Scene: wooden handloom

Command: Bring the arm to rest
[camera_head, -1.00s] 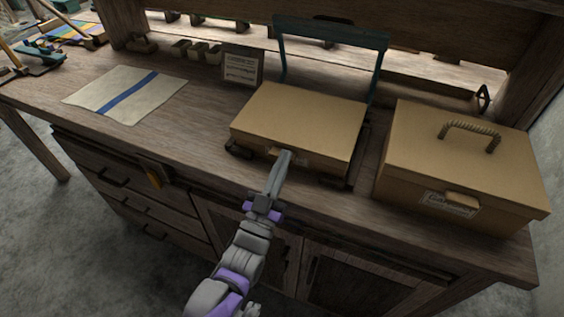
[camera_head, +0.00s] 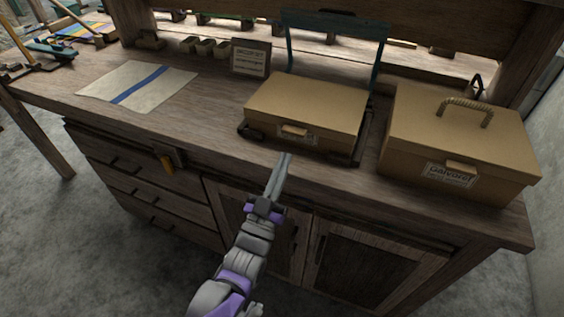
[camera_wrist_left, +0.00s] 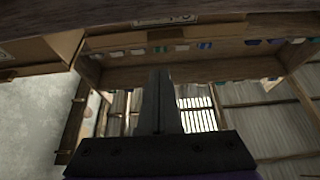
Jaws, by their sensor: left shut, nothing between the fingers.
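My left gripper (camera_head: 286,158) is in front of the workbench's front edge in the head view. It is shut with nothing in it. Its fingertips point up toward the smaller tan box (camera_head: 306,106) and are apart from it. In the left wrist view the two dark fingers (camera_wrist_left: 158,80) lie together in the middle, with nothing between them. My right gripper is not in view.
The wooden workbench (camera_head: 200,126) holds a larger tan box with a handle (camera_head: 455,140) at right and a striped cloth (camera_head: 138,86) at left. A small sign (camera_head: 251,58) stands at the back. Drawers and cupboard doors (camera_head: 357,262) are below the top.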

